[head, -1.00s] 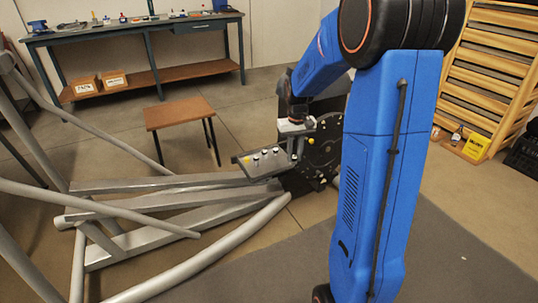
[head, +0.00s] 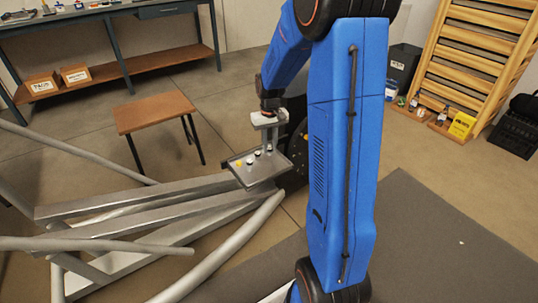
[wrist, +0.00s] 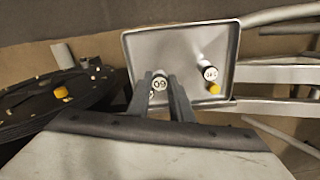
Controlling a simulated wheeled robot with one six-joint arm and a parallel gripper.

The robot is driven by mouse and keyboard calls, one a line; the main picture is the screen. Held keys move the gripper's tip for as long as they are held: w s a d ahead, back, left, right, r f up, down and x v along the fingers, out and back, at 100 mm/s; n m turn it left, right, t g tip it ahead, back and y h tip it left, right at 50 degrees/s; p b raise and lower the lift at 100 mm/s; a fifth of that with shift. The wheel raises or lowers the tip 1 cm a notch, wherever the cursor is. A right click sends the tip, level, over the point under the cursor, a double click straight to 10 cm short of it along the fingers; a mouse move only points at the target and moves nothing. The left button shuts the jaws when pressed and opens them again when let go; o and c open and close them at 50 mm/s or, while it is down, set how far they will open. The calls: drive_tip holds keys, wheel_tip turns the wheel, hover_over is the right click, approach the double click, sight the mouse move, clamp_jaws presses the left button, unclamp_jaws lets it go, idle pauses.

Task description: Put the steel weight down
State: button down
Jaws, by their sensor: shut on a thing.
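A shallow grey steel tray (head: 238,178) sits at the end of the grey frame and holds small weights. My gripper (head: 271,140) is over the tray's right end. In the wrist view my gripper (wrist: 166,92) has its fingers on both sides of a small steel weight (wrist: 159,84) with a round numbered top. I cannot tell whether this weight touches the tray floor. Another steel weight with a numbered top (wrist: 210,73) and a yellow-topped piece (wrist: 213,89) are in the tray, right of the fingers. The fingers hide part of the tray.
A dark round disc (wrist: 60,95) with a yellow knob lies left of the tray. Grey tubes (head: 215,250) run below and left of it. A brown-topped stool (head: 153,110) stands behind, before a workbench (head: 118,70).

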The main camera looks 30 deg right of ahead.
sight(270, 152)
drive_tip(key=shift+f, duration=2.25)
drive_tip(key=shift+f, duration=0.15)
drive_tip(key=c, duration=1.6)
unclamp_jaws()
